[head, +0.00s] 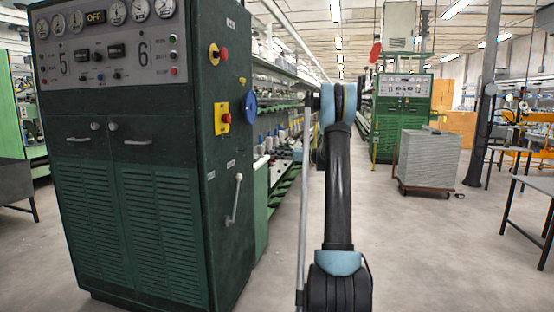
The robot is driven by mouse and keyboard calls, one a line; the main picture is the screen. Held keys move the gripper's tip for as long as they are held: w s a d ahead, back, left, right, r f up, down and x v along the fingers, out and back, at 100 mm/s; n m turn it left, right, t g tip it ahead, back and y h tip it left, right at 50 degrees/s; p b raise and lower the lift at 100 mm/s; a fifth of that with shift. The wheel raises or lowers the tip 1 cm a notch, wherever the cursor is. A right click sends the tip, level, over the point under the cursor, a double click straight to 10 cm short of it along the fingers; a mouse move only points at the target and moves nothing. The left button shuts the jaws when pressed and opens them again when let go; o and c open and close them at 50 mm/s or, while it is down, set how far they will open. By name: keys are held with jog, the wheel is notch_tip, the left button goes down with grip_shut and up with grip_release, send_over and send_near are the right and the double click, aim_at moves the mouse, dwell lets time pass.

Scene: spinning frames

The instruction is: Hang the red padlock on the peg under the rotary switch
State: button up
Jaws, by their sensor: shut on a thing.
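A dark green cabinet (150,190) stands at the left. On its right side face is a yellow plate with a red knob (222,118), which looks like the rotary switch. Small pale labels sit lower on that face; I cannot make out a peg under the switch. The red padlock is not visible. My arm rises in the middle of the picture, right of the cabinet and apart from it in the picture. Its upper joint hides what lies behind; my gripper does not show.
A grey box on a wheeled cart (428,160) stands right of my arm. A table (538,184) is at the far right. Floor between is clear.

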jog(key=shift+d+r, duration=0.1)
jog(key=shift+r, duration=0.15)
jog(key=v, duration=0.7)
jog(key=shift+d, duration=0.15)
dwell(0.7)
jog(key=shift+s, duration=0.1)
dwell(0.7)
